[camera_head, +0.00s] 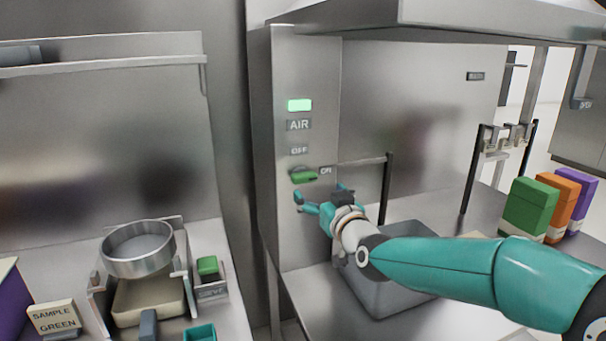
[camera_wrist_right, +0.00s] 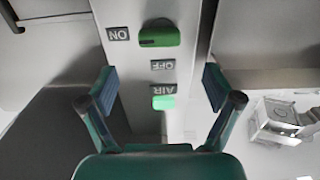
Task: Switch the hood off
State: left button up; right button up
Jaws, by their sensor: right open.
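The hood's green knob (camera_head: 303,174) is on the steel control panel (camera_head: 308,235), turned sideways beside the ON label (camera_head: 326,170). The OFF label (camera_head: 299,151) is above it. A green lamp (camera_head: 300,105) glows over the AIR label (camera_head: 299,125). My right gripper (camera_head: 320,197) is open and empty, just below the knob in the head view. In the right wrist view, the picture is inverted: the knob (camera_wrist_right: 160,34) lies beyond the open fingers (camera_wrist_right: 160,88), apart from them. The lamp (camera_wrist_right: 163,103) shows between them. My left gripper is not in view.
Green (camera_head: 529,205), orange and purple boxes stand at right. A round metal sieve (camera_head: 138,250) is on the left bench. A dark post (camera_head: 386,190) stands right of the panel.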

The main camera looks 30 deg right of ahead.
aim_at(306, 178)
jog(key=p+x, duration=0.2)
jog(key=x, duration=0.7)
jog(key=shift+w+d, duration=0.2)
jog(key=shift+w, duration=0.15)
jog(key=c, duration=1.2)
jog(key=shift+o, duration=0.2)
